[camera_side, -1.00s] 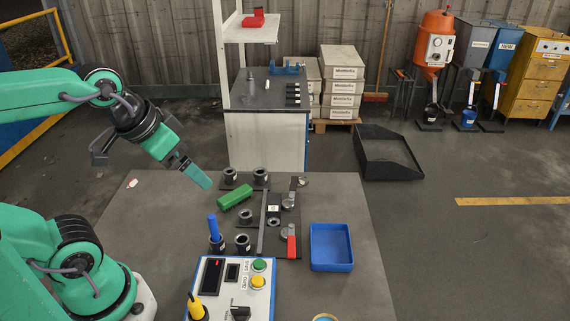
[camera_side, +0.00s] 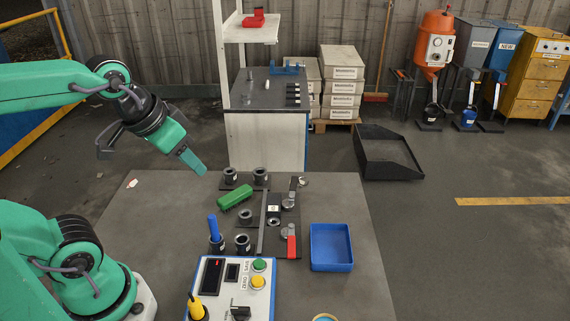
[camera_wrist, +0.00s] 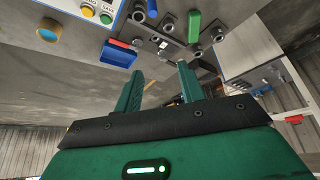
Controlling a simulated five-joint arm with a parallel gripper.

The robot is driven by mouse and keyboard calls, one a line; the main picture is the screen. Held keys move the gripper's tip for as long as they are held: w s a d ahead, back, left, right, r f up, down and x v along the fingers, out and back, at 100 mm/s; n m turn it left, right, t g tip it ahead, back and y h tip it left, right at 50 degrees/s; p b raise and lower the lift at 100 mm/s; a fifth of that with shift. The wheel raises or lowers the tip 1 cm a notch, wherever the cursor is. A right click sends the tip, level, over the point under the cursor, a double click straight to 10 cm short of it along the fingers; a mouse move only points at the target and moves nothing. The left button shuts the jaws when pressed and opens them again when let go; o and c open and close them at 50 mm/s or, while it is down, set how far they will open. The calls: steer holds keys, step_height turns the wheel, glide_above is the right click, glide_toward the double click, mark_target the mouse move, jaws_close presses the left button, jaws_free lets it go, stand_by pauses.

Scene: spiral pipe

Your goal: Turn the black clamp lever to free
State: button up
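A black-handled clamp lever (camera_side: 293,186) stands at the far right of the dark fixture plate (camera_side: 288,248) in the side view. In the wrist view it is too small to make out surely. A red-handled lever (camera_side: 291,243) sits at the near end of the same plate. My gripper (camera_side: 203,172) hangs above the table's far left part, left of the black lever and clear of everything. In the wrist view my gripper (camera_wrist: 160,68) shows two green fingers well apart with nothing between them.
A green block (camera_side: 235,195) lies left of the fixture, near several black sockets. A blue tray (camera_side: 331,265) stands right of the fixture. A blue peg (camera_side: 213,228) stands upright in a socket. A control box (camera_side: 262,308) is at the front.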

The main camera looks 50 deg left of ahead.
steer(key=w+r+n+g, duration=0.1)
steer(key=w+n, duration=0.1)
steer(key=w, duration=0.6)
steer(key=n+g, duration=0.4)
steer(key=n, duration=0.2)
glide_above(294, 181)
step_height(294, 181, down, 15)
steer(key=shift+r, duration=0.15)
steer(key=shift+s+f, duration=0.1)
steer(key=shift+f, duration=3.75)
